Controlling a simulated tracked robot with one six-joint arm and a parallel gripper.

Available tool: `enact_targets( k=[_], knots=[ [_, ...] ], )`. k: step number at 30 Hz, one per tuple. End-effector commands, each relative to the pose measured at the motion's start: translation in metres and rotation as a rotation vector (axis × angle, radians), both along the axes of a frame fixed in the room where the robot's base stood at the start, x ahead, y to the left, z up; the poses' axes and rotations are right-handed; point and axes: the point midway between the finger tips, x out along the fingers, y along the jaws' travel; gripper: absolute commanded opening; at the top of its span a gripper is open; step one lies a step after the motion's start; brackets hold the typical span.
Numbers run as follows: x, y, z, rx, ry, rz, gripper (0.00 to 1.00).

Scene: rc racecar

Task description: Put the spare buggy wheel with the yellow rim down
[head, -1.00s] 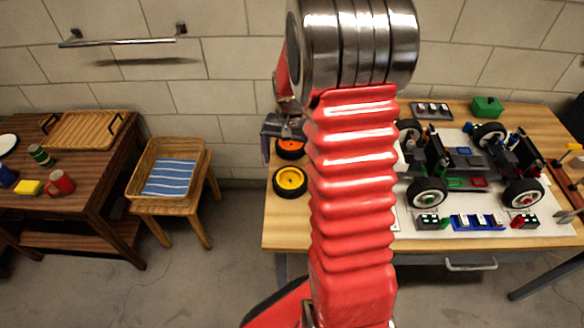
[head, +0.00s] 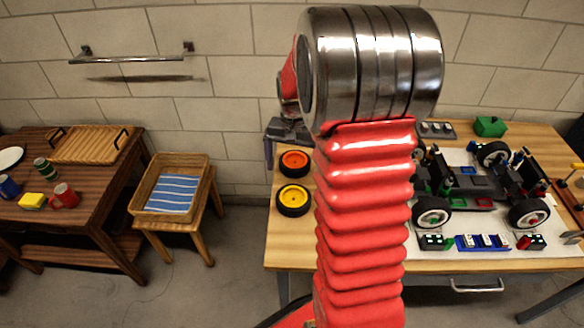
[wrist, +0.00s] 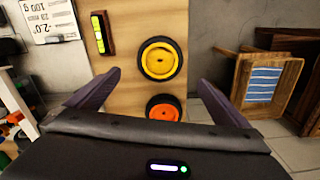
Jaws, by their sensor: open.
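The spare wheel with the yellow rim (head: 294,199) lies flat on the left end of the wooden workbench (head: 290,248). It also shows in the wrist view (wrist: 160,60), with bare bench around it. A wheel with an orange rim (head: 294,162) lies just behind it, close by; it also shows in the wrist view (wrist: 164,109). My gripper (wrist: 151,88) is open and empty. Its two dark fingers are spread wide, with both wheels seen between and beyond them, apart from the fingers. In the head view my gripper is partly hidden by my arm.
The buggy (head: 478,185) stands on a white mat at the bench's right. A small level (wrist: 103,33) lies beside the yellow wheel in the wrist view. A wicker basket (head: 205,180) on a stool and a dark table (head: 95,195) stand left, across a floor gap.

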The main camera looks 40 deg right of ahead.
Motion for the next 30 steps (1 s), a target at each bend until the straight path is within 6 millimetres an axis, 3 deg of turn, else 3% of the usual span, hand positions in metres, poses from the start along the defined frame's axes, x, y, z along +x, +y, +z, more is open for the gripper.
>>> enact_targets(
  k=[8,30],
  knots=[
    [-0.003,0.017,0.02,-0.014,-0.03,0.052,1.0],
    [-0.049,0.109,0.11,-0.09,-0.19,0.357,1.0]
  ],
)
